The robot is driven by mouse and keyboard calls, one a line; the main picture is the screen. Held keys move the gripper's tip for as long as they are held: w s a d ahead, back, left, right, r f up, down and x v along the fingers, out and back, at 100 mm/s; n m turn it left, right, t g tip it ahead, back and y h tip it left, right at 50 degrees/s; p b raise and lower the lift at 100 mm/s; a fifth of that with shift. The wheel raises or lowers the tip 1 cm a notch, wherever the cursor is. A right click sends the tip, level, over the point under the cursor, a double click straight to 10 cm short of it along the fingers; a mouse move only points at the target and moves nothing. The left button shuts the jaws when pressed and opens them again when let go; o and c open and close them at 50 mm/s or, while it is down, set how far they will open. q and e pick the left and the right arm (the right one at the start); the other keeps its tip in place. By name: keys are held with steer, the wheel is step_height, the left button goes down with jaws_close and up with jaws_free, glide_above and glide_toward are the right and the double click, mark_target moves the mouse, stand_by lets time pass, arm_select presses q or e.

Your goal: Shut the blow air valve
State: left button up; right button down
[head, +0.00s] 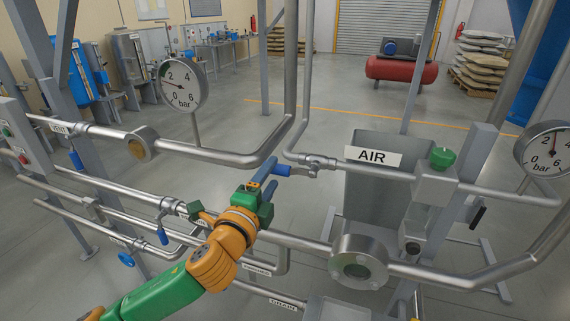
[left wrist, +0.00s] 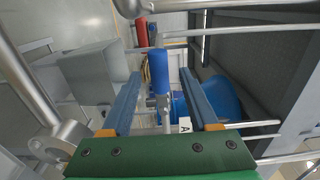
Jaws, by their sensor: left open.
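The blow air valve (head: 314,164) sits in the pipe beside the AIR sign (head: 373,156). My left gripper (head: 266,184) is open at the free end of this handle. In the left wrist view the blue handle (left wrist: 160,70) shows between the two spread fingers (left wrist: 160,100), with a gap on both sides. Whether the fingertips reach around it in depth I cannot tell. The fingers partly hide each other in the head view. My right gripper is not in view.
Other blue-handled valves hang at the left (head: 163,236). A pressure gauge (head: 183,86) stands behind my left arm, another (head: 548,148) at the right. A flanged sight glass (head: 358,264) lies on the pipe below. A green knob (head: 441,158) tops a block right of the sign.

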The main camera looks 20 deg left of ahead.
mark_target(274, 172)
arm_select(q)
steer(key=w, duration=0.3)
steer(key=shift+w+a+p, duration=0.1)
steer(key=shift+w+p, duration=0.1)
steer(key=shift+p, duration=0.1)
steer(key=shift+w+d, duration=0.2)
steer(key=shift+d, duration=0.2)
steer(key=shift+s+a, duration=0.15)
steer(key=shift+a, duration=0.1)
steer(key=c, duration=0.6)
jaws_close()
